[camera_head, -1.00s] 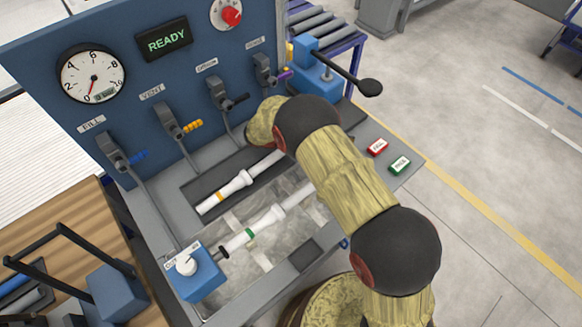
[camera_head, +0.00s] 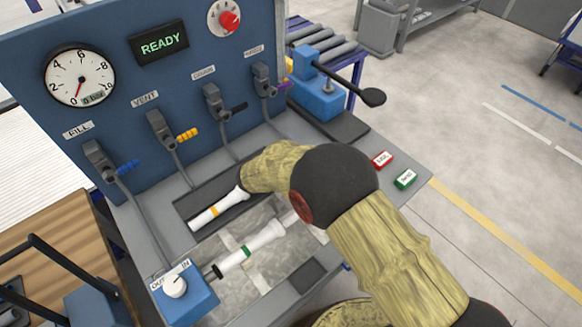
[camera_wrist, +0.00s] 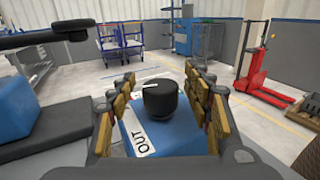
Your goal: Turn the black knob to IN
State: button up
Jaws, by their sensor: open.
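The black knob (camera_wrist: 160,101) stands on top of a blue block (camera_wrist: 180,139) in the wrist view. A white pointer line on its top runs toward the left of that view. A white label (camera_wrist: 141,141) reading OUT lies on the near left of the block; no IN label shows there. My gripper (camera_wrist: 160,80) is open, with its tan-padded fingers on the left and right of the knob. Gaps show between the knob and both finger rows. In the head view my arm hides the gripper, the black knob and its block.
A blue block with a white knob (camera_head: 175,286) and an OUT/IN label is at the tray's near left. A white pipe with a green band (camera_head: 247,250) lies between. A long black lever (camera_head: 372,96) stands at the back right. The panel reads READY (camera_head: 160,43).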

jog(key=shift+n+t+y+b, duration=0.65)
jog(key=shift+n+t, duration=0.4)
jog(key=shift+t, duration=0.5)
jog(key=shift+n+t+y+b, duration=0.45)
jog(key=shift+n+t+b, duration=0.25)
jog(key=shift+n+t, duration=0.6)
jog(key=shift+t, duration=0.55)
jog(key=shift+n+t+y+b, duration=1)
jog(key=shift+n+t+y, duration=0.85)
jog(key=shift+t+y, duration=0.3)
